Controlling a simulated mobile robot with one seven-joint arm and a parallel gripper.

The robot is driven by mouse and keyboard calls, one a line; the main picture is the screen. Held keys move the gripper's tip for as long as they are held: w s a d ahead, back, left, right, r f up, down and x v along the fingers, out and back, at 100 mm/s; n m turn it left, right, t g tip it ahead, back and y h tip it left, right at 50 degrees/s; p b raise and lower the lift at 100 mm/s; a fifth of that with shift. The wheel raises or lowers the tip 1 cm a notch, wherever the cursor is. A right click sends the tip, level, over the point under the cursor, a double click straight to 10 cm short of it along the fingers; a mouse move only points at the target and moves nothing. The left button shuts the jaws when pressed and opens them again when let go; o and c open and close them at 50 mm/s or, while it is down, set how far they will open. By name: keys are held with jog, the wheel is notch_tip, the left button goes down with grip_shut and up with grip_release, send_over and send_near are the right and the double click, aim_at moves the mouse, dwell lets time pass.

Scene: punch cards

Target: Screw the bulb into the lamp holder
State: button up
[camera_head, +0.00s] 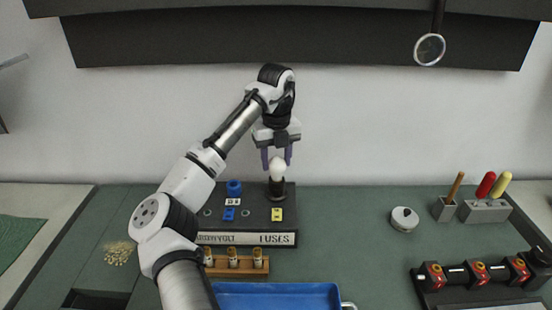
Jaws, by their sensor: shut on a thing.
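The white bulb (278,167) is upright between the fingers of my gripper (277,158), which points straight down and is shut on it. The dark lamp holder (277,188) stands on the back right of a black fuse board (247,214). The bulb sits right at the top of the holder. The bulb's base is hidden, so I cannot tell how deep it is in the holder.
The board carries a blue knob (234,188) and blue and yellow blocks. In front are a wooden rack (236,264) and a blue tray (278,291). A white round object (404,219), tool holders (486,210) and a black device (480,276) stand right.

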jog(key=m, duration=0.5)
jog(key=shift+d+m, duration=0.1)
jog(key=shift+m, duration=0.2)
jog(key=o, duration=1.1)
jog(key=shift+r, duration=0.1)
jog(key=shift+r, duration=4.4)
